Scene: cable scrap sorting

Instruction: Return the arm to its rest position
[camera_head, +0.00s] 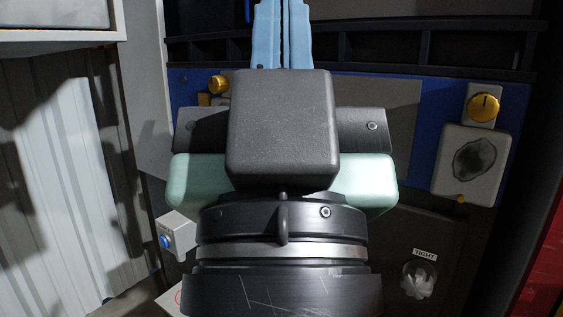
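My gripper (283,10) fills the middle of the head view, seen from behind its dark wrist and pale green body. Its two light blue fingers point to the top of the picture and lie side by side with only a thin dark line between them. They look shut, and no object shows between them. The very tips run to the top edge of the picture, so what is past them is hidden.
A blue and grey panel behind my arm carries a yellow knob (484,107) at right and another yellow knob (219,84) at left. A box with a blue button (166,241) is at lower left. A clear knob (418,280) sits under a "TIGHT" label. Corrugated metal (75,170) stands at left.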

